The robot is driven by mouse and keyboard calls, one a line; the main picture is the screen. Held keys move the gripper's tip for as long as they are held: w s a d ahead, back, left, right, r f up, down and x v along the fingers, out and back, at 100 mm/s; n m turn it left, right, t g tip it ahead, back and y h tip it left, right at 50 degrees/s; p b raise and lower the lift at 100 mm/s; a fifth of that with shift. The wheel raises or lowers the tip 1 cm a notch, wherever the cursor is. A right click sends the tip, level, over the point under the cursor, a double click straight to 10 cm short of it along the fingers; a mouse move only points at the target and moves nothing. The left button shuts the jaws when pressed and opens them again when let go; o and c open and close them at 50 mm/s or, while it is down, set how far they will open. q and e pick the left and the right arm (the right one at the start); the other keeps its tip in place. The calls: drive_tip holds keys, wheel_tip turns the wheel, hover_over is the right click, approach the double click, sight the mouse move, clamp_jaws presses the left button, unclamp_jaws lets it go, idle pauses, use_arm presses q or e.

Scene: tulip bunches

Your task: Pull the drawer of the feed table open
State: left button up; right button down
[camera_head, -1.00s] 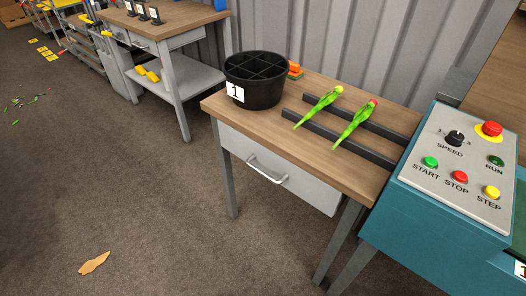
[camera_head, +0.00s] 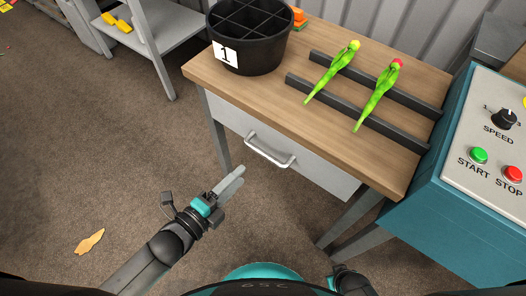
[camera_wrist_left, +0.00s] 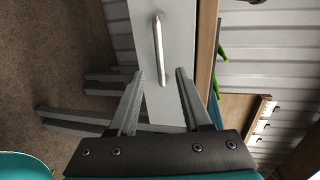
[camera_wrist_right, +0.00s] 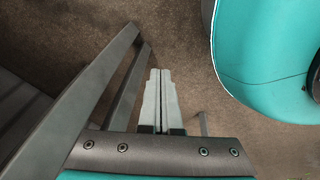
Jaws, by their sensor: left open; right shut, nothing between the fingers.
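The feed table (camera_head: 310,107) has a wooden top and a light grey drawer (camera_head: 318,170) in its front, which looks shut. The drawer has a silver bar handle (camera_head: 268,152). My left gripper (camera_head: 232,180) is in front of the drawer, to the left of and below the handle, empty. My right gripper (camera_wrist_right: 161,72) is shut and empty above the floor; in the head view only a bit of that arm shows.
A black divided bucket (camera_head: 248,50) marked 1 and two green tulip bunches (camera_head: 333,72) (camera_head: 378,97) on dark rails (camera_head: 340,100) are on the table top. A teal control box (camera_head: 440,190) stands at the right. A tan scrap (camera_head: 90,241) lies on the floor.

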sight(263, 151)
use_arm(q)
drive_tip(key=shift+b+x, duration=1.75)
drive_tip(key=shift+x, duration=3.9)
use_arm(e)
drive_tip(key=w+a+r, duration=0.4)
drive_tip(key=w+r, duration=0.1)
drive_tip(key=shift+w+a, duration=0.2)
use_arm(q)
clamp_jaws()
use_arm(e)
drive_tip(key=shift+f, duration=0.1)
